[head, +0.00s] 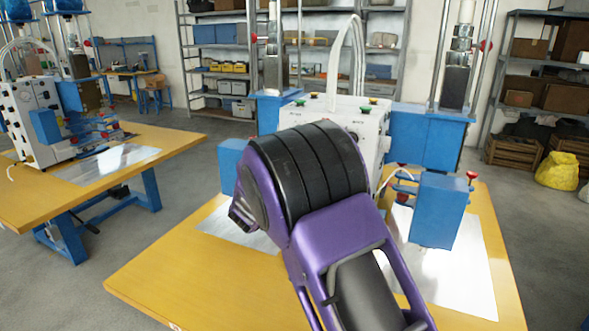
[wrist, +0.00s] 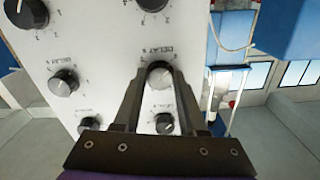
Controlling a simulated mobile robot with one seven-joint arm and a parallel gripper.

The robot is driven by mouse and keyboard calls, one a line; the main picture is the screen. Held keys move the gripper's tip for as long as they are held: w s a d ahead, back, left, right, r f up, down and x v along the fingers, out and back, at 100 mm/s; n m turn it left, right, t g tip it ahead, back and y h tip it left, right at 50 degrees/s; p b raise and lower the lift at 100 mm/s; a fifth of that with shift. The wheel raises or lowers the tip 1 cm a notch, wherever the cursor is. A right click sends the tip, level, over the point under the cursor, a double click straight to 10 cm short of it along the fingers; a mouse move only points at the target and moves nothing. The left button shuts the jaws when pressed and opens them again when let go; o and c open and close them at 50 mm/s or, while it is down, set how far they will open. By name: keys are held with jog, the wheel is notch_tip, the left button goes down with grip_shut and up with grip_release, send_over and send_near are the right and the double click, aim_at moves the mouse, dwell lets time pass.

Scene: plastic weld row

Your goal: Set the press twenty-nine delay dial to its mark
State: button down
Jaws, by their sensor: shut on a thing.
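In the wrist view my gripper (wrist: 158,77) is shut on a round grey-topped dial (wrist: 160,74), one finger on each side. The dial sits on a white control panel (wrist: 108,48), with the word DELAY printed beside it. Small marks and numbers ring the dial, but its pointer and its target mark are too small or hidden to tell. In the head view the white control box (head: 372,124) stands between blue press parts. My purple and black arm covers the panel front, the dial and my gripper there.
Several other black dials, such as one (wrist: 64,82) and a small one (wrist: 164,123), sit close around my fingers. Blue press blocks (head: 438,210) stand on the yellow table (head: 160,275) beside my arm. A second press table (head: 170,137) stands left, across open floor.

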jog(key=shift+c, duration=2.4)
grip_release()
jog(key=v, duration=1.7)
jog(key=shift+s+b, duration=0.2)
jog(key=shift+b, duration=0.25)
jog(key=shift+r, duration=0.1)
